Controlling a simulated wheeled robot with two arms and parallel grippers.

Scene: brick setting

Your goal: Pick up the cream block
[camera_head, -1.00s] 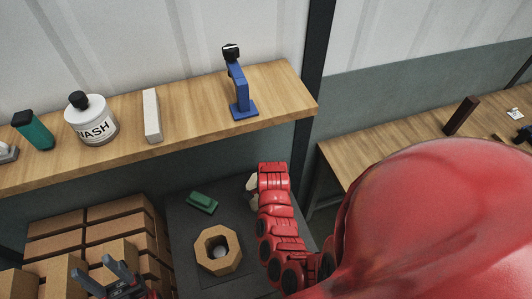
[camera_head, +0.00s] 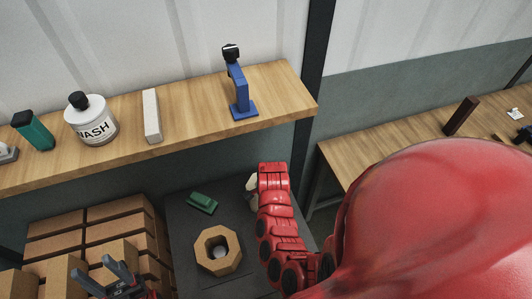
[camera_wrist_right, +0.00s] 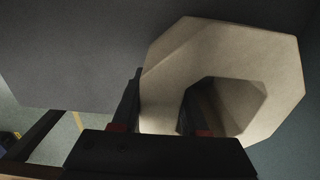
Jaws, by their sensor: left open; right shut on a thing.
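The cream block (camera_wrist_right: 225,55) is an octagonal ring with a hole through it, large in the right wrist view. My right gripper (camera_wrist_right: 164,88) is shut on the wall of the ring, one finger in the hole and one outside. In the head view only a small part of the cream block (camera_head: 251,191) shows beside my red right arm, which hides the right gripper. My left gripper (camera_head: 110,276) is open and empty at the lower left, in front of the stacked boxes.
A tan octagonal ring (camera_head: 233,262) and a green block (camera_head: 202,203) sit on the dark surface (camera_head: 183,235). Stacked brown boxes (camera_head: 85,232) stand left. A wooden shelf (camera_head: 195,118) above holds a bottle (camera_head: 91,120), white block (camera_head: 152,116) and blue stand (camera_head: 240,90).

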